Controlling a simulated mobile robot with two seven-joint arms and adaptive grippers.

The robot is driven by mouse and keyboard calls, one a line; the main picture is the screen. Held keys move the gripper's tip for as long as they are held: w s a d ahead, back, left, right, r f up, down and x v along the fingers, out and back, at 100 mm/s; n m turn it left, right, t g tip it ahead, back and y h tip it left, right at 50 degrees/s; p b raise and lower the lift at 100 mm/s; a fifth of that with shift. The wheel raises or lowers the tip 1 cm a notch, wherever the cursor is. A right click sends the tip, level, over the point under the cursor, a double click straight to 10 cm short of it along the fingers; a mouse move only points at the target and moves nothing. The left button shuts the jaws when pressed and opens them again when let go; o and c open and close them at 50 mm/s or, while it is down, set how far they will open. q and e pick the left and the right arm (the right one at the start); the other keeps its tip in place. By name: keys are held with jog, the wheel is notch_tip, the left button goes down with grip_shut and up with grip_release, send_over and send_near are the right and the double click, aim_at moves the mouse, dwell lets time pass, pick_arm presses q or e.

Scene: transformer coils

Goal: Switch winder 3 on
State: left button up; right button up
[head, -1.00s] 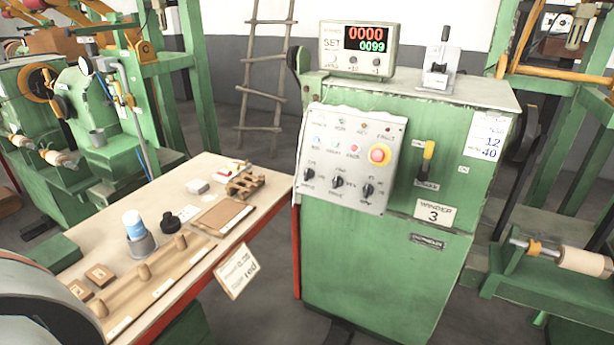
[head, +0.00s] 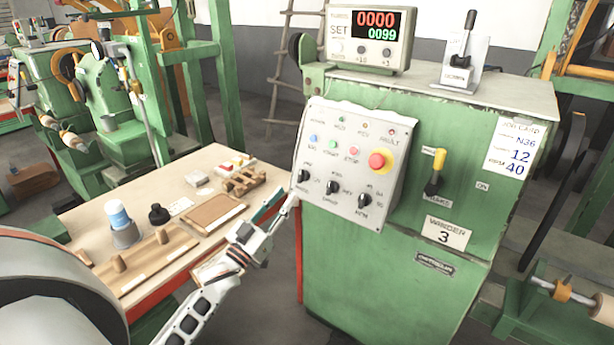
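Winder 3 is a green cabinet (head: 385,265) with a "WINDER 3" plate (head: 446,233) on its front. My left gripper (head: 284,202) is beside the panel's lower left edge, well left of the lever. Its finger gap is unclear; I see nothing held. My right gripper is not in view.
A counter display (head: 368,38) reading 0000 over 0099 and a lever in a clear stand (head: 463,62) are on the cabinet top. A workbench (head: 150,190) with small parts stands at left. Another machine's shaft and spool (head: 565,290) are at right.

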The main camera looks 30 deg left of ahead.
aim_at(300, 175)
pick_arm(q)
jog(key=x, duration=0.8)
jog(key=shift+s+a+r, duration=0.1)
jog(key=shift+s+r, duration=0.05)
jog(key=shift+r, duration=0.1)
grip_shut()
